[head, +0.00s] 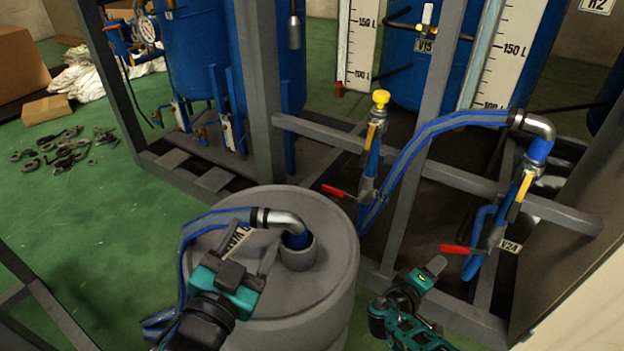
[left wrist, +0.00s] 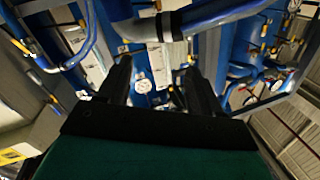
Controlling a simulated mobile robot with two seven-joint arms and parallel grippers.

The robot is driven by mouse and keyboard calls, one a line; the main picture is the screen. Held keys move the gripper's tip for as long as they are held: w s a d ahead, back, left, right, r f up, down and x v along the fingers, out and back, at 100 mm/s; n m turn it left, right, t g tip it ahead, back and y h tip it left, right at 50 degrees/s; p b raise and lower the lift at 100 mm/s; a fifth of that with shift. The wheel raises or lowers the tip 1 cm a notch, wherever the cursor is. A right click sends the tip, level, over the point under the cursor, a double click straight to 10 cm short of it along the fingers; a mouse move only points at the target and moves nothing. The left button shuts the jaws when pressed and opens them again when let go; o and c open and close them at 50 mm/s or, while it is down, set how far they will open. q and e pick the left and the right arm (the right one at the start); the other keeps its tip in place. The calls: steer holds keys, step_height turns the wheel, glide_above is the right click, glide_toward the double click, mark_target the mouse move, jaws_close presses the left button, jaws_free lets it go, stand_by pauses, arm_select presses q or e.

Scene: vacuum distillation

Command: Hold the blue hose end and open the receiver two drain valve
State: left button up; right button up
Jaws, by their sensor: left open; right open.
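The blue hose end (head: 280,218), a metal elbow with a black collar, sits in the neck of the grey drum (head: 322,212). My left gripper (head: 256,246) is open just in front of the hose end, apart from it as far as I can tell. In the left wrist view the elbow (left wrist: 140,28) crosses beyond the open fingers (left wrist: 160,78). A red valve handle (head: 456,249) sits on a blue pipe near a tag that seems to read V2A (head: 510,246). My right gripper (head: 430,272) is open and empty, below and left of that handle.
A second red handle (head: 338,191) is on the left pipe, under a yellow knob (head: 381,98). A yellow lever (head: 519,192) is on the right pipe. Grey frame bars (head: 440,178) surround the valves.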

arm_select(q)
steer(key=s+d+r+m+g+h, duration=0.1)
steer(key=d+r+m+g+h, duration=0.2)
steer(key=d+r+m+h, duration=1.2)
steer(key=s+d+m+g+y, duration=0.2)
steer(key=s+d+m+g, duration=0.35)
steer(key=m+g, duration=0.65)
steer(key=s+d+m+g+y, duration=0.3)
steer(key=s+d+m+g, duration=0.25)
steer(key=m+g, duration=0.65)
steer(key=m+t+y, duration=0.9)
steer(key=t+y, duration=0.4)
steer(key=y, duration=0.8)
glide_toward(286, 215)
steer(key=x, duration=1.1)
steer(key=shift+f, duration=0.3)
